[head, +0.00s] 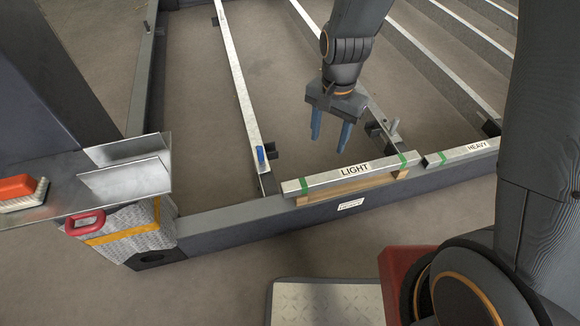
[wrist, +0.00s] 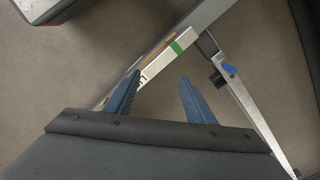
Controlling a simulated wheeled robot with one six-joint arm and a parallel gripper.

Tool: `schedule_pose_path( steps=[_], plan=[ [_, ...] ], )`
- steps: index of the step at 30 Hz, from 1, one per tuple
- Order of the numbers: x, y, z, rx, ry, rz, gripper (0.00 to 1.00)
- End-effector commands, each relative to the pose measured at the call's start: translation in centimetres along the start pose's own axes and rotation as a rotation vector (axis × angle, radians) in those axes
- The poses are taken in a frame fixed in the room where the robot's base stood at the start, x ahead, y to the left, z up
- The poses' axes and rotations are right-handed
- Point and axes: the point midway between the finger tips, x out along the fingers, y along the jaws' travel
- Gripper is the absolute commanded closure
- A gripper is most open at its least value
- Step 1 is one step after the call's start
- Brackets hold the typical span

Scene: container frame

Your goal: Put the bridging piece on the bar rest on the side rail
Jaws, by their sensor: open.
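A metal bar marked LIGHT (head: 345,176), with green bands near its ends, lies along the side rail (head: 230,222). A wooden bar rest (head: 352,188) shows under it; the bar appears to sit on it. The pictures do not settle which is the bridging piece. My gripper (head: 330,142) is open and empty, fingers pointing down, behind the LIGHT bar and apparently above it. In the wrist view the left finger overlaps the bar's edge (wrist: 178,47); contact cannot be told.
Long metal cross members (head: 238,85) run back from the rail, one with a blue clip (head: 260,153). A metal shelf (head: 125,180) with a red-orange object (head: 16,187) stands at left. A treadplate step (head: 325,303) is in front. Floor shows between members.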

Motion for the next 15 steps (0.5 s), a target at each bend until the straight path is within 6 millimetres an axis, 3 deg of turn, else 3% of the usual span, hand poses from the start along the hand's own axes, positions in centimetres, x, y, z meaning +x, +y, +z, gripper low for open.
schedule_pose_path(
  steps=[1, 3, 9, 12, 15],
  plan=[
    [-2.0, -0.9, 2.8, -0.134, 0.004, -0.008, 0.50],
    [-4.2, -1.3, 6.3, -0.325, 0.003, -0.014, 0.50],
    [-8.9, -0.3, 15.6, -0.833, -0.004, -0.028, 0.50],
    [-10.2, 0.8, 18.7, -1.018, -0.007, -0.033, 0.50],
    [-11.0, 1.6, 20.5, -1.136, -0.008, -0.038, 0.50]
  ],
)
